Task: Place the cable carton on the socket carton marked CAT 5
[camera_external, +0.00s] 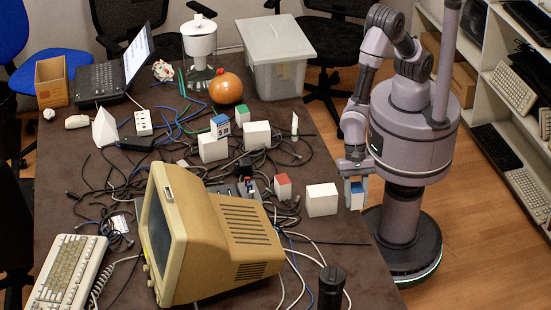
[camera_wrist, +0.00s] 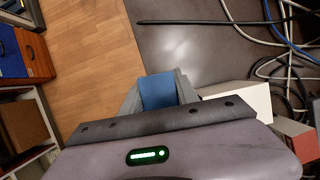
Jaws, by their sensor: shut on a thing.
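My gripper (camera_external: 356,184) hangs beside the right edge of the table, pointing down. It is shut on a small carton with a blue face (camera_external: 357,197), apparently the cable carton. In the wrist view the blue face (camera_wrist: 158,91) sits between the two fingers (camera_wrist: 158,86). A white carton (camera_external: 321,200) stands on the table just left of it; it also shows in the wrist view (camera_wrist: 243,99). Other white cartons (camera_external: 212,148) (camera_external: 257,135) stand farther back. I cannot read a CAT 5 mark on any carton, so I cannot tell which is the socket carton.
A small red-topped carton (camera_external: 283,188) stands left of the near white carton. A blue-topped carton (camera_external: 220,126) is by the farther white cartons. Loose cables (camera_external: 115,175) cover much of the table, around a beige monitor (camera_external: 230,235). A black cylinder (camera_external: 331,288) is at the front.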

